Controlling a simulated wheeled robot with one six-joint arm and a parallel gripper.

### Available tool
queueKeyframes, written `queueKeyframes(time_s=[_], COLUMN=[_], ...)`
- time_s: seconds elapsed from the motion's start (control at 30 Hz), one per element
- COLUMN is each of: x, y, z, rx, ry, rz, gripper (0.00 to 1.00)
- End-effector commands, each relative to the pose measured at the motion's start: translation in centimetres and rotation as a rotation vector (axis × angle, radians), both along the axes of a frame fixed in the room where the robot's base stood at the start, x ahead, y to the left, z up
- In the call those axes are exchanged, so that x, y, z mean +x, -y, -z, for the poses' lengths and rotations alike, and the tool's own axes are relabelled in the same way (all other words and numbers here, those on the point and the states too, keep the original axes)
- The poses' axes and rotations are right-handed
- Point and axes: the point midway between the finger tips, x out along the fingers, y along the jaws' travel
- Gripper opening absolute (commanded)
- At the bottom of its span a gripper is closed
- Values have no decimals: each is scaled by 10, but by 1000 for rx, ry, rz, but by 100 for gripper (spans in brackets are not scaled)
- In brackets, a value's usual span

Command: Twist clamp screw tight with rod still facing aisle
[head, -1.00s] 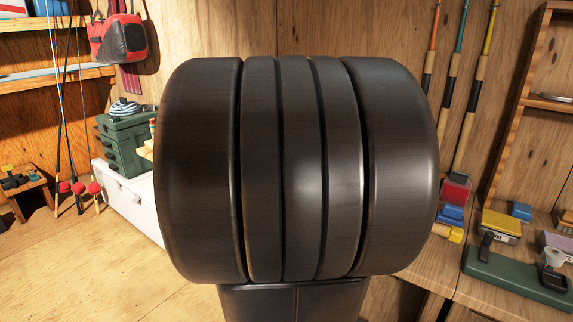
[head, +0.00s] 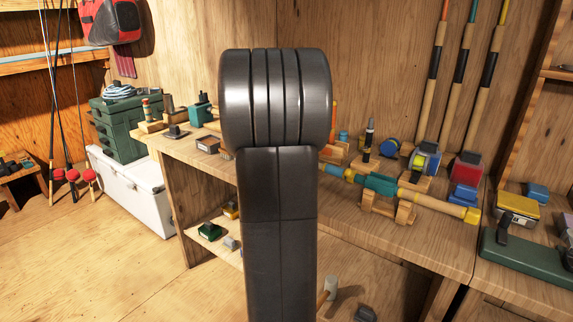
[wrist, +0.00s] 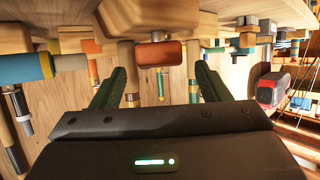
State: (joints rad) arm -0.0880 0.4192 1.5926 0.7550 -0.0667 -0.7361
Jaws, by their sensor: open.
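In the head view, a rod (head: 425,199) with a teal section and a yellow end lies on a wooden cradle (head: 405,212) on the bench. Its yellow end points right; its left part passes behind my arm. I cannot make out a clamp screw for certain. My gripper (wrist: 160,75) shows in the wrist view with its two green fingers spread apart and nothing between them. The wrist picture looks upside down, with the bench along the top. An orange block (wrist: 160,52) appears beyond the fingers. The gripper is hidden behind my arm in the head view.
The wooden bench (head: 345,225) carries several small tackle items. A dark green case (head: 525,262) lies at right. A white cooler (head: 130,190) with a green tackle box (head: 125,130) on it stands at left. Floor at the lower left is clear.

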Motion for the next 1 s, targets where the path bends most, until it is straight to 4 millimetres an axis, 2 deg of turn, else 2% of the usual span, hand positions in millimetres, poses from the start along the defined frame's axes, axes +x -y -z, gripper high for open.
queueKeyframes(time_s=[0.1,0.3,0.63,0.67,0.87,0.9,1.0], x=[17,32,34,34,34,34,34], y=[-1,-1,-2,-2,-2,-2,-2], z=[8,13,14,14,14,14,14], rx=[2,0,1,1,1,1,1], ry=[-1,-1,-1,-1,-1,-1,-1], rz=[1,-1,-1,-1,-1,-1,0], gripper=[69,69,69,67,28,24,24])
